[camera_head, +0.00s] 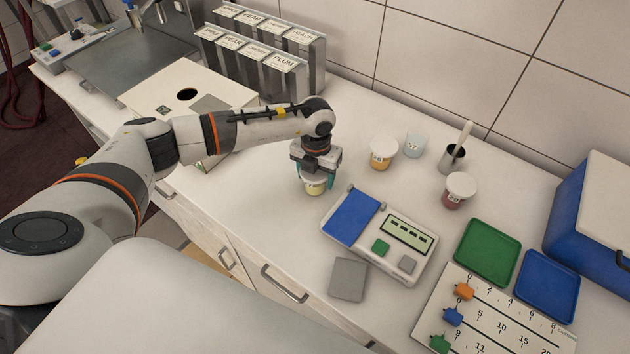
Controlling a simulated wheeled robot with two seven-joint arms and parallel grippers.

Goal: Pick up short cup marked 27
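A short cup (315,187) with a white lid and pale yellow contents stands upright below my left gripper. Its mark is too small and hidden to read. My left gripper (315,178) points straight down, with one teal finger on each side of the cup. I cannot tell whether the fingers press on it or stand just clear. The cup seems to be at counter level. My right gripper is not in view.
An orange cup (382,155), a clear cup (414,145) and a dark red cup (458,191) stand to the right, near a metal beaker (452,160) with a stick. A scale (396,241) lies just right of the gripper. A white box (170,90) is behind the arm.

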